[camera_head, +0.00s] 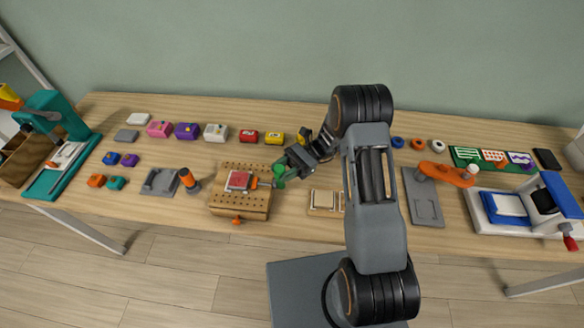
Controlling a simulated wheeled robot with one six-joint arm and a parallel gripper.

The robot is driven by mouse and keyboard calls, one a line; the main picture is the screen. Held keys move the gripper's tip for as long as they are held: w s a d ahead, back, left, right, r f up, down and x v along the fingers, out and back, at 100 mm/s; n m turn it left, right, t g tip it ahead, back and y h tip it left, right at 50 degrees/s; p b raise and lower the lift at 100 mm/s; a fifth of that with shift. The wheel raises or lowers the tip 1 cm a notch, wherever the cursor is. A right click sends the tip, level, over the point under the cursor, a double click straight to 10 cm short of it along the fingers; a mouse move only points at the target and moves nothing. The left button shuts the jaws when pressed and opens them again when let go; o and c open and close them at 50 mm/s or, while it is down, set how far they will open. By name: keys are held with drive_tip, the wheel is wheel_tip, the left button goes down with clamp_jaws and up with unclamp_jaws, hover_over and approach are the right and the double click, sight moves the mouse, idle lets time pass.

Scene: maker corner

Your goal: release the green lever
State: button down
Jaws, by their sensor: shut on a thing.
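The green lever (279,171) is at the right side of the perforated wooden block, beside an orange part. My gripper (283,169) reaches in from the right and is shut on the green lever. The fingertips partly hide the lever, so its exact angle is hard to tell. The wooden block (240,206) has rows of holes and an orange knob at its front. A red and pale piece (239,180) lies on top of the block, just left of the lever.
A grey fixture (160,182) and an orange-topped post (188,179) stand left of the block. Several small coloured boxes line the back, including a yellow one (274,138). A grey plate (424,204) and a blue-and-white machine (520,210) are at the right.

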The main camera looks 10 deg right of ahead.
drive_tip(key=shift+w+r+m+y, duration=0.15)
drive_tip(key=shift+w+m+y, duration=0.15)
drive_tip(key=shift+w+m, duration=0.15)
idle(0.3)
drive_tip(key=c, duration=0.7)
unclamp_jaws()
drive_tip(key=shift+c, duration=0.2)
wheel_tip(320, 180, up, 3)
drive_tip(key=shift+f, duration=0.15)
drive_tip(key=s+d+r, duration=0.4)
drive_tip(key=s+r, duration=0.6)
drive_tip(key=s, duration=0.3)
drive_tip(key=shift+s, duration=0.25)
